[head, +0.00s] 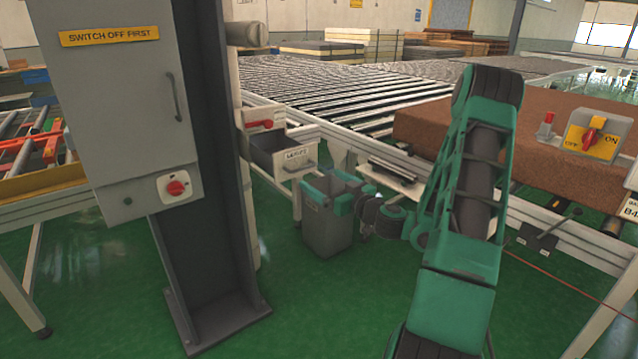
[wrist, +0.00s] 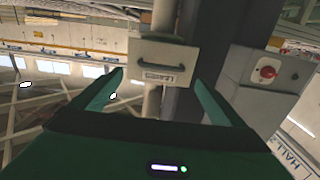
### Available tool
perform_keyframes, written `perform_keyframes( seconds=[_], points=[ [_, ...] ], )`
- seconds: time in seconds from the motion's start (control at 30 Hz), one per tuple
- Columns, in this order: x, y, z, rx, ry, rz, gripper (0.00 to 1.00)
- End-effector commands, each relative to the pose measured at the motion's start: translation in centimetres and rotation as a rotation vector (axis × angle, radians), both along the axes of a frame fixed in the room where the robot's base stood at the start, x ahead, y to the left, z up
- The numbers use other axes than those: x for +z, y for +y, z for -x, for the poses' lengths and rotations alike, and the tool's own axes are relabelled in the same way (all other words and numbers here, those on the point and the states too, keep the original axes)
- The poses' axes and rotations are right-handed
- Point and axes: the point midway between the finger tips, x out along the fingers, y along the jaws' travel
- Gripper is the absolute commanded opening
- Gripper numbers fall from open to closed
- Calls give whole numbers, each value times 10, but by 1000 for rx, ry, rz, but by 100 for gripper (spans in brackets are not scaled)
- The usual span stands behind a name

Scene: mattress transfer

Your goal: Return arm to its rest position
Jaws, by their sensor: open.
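My arm (head: 475,190) is green and dark grey, folded with its elbow high at the right of the head view. Its wrist end hangs low near the middle. My gripper (head: 328,195) appears there in front of the grey bin, partly overlapping it. In the wrist view my gripper (wrist: 158,78) has its two green fingers spread wide with nothing between them. Beyond the fingers is a drawer front (wrist: 162,62) with a dark handle and a label. I cannot tell the exact gap between gripper and bin.
A grey cabinet (head: 115,110) on a dark column (head: 222,270) stands left. An open drawer (head: 285,150) and a grey bin (head: 325,235) are near my gripper. A brown mattress (head: 440,128) lies on the roller conveyor at right, beside an ON/OFF switch box (head: 597,134). Green floor shows between.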

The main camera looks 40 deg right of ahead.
Motion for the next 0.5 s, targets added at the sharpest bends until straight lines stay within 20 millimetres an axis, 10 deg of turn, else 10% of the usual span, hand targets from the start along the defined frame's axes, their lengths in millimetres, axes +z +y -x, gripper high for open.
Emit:
perform_keyframes(
  seconds=[0.3,0.5],
  points=[
    [0,5,-1,14,5,4,94],
    [-3,62,-1,185,92,48,94]
  ],
)
